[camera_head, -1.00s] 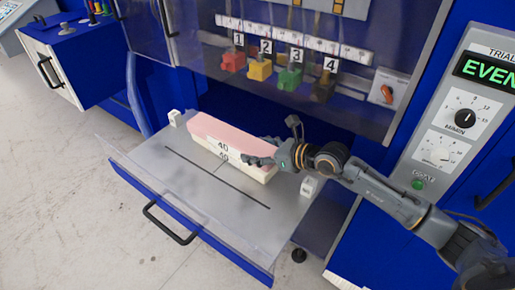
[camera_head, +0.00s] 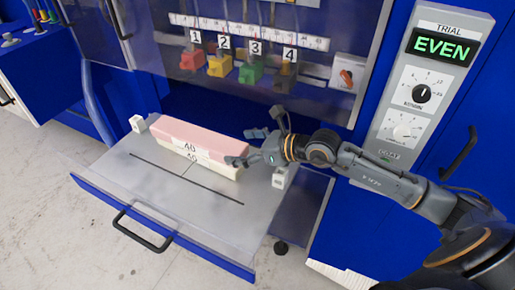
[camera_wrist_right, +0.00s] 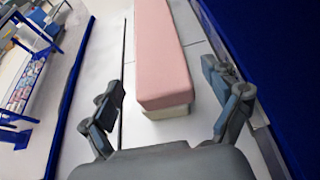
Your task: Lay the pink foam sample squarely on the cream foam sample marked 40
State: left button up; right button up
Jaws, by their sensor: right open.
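The pink foam sample (camera_head: 205,138) lies lengthwise on top of the cream foam sample (camera_head: 215,165), whose front carries a 40 mark. In the right wrist view the pink foam (camera_wrist_right: 163,55) covers most of the cream foam (camera_wrist_right: 168,113). A short piece of cream shows below the pink's near end. I cannot tell whether all edges line up. My right gripper (camera_head: 246,147) is open at the right end of the stack. In the wrist view its fingers (camera_wrist_right: 164,112) are spread wide, clear of the pink foam. My left gripper is not in view.
The stack rests on a grey drawer tray (camera_head: 150,180) with a dark slot along its front. Small white blocks stand at the tray's left (camera_head: 137,123) and right (camera_head: 279,178). A clear panel with numbered coloured blocks is behind. The tray's front is free.

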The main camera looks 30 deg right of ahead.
jog(key=b+v, duration=0.1)
jog(key=v, duration=0.5)
jog(key=shift+s, duration=0.25)
jog(key=shift+d+r, duration=0.1)
jog(key=shift+r, duration=0.05)
